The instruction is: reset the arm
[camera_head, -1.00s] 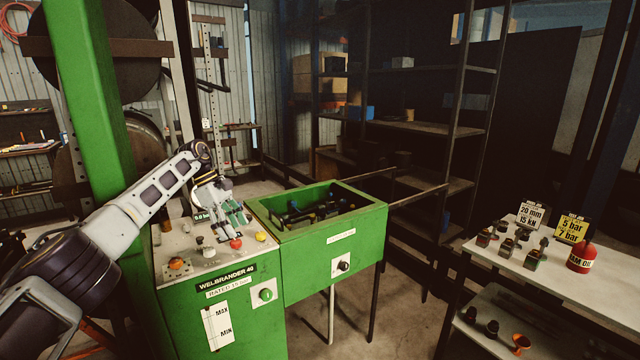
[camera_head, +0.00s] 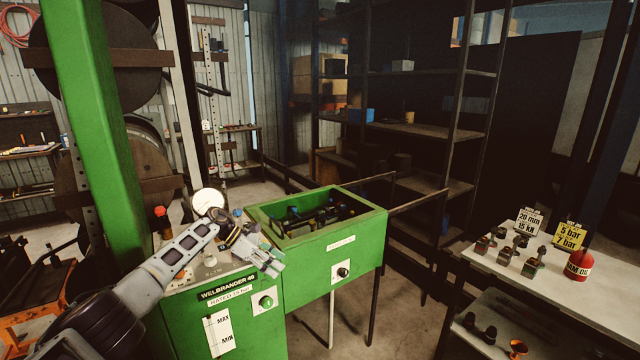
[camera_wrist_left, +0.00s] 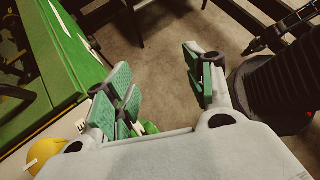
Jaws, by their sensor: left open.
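My left gripper (camera_head: 262,252) is over the front edge of the green machine's control panel, in the head view. In the left wrist view its two green-padded fingers (camera_wrist_left: 165,90) are spread apart with only floor between them. A yellow knob (camera_wrist_left: 42,152) shows beside the gripper in the left wrist view. My right gripper is in neither view.
A green open bin (camera_head: 372,228) with dark parts inside adjoins the machine. A white table (camera_head: 500,262) with fittings, signs and a red oil can (camera_head: 579,265) stands at the right. Dark shelves (camera_head: 430,130) fill the back. Floor is clear between bin and table.

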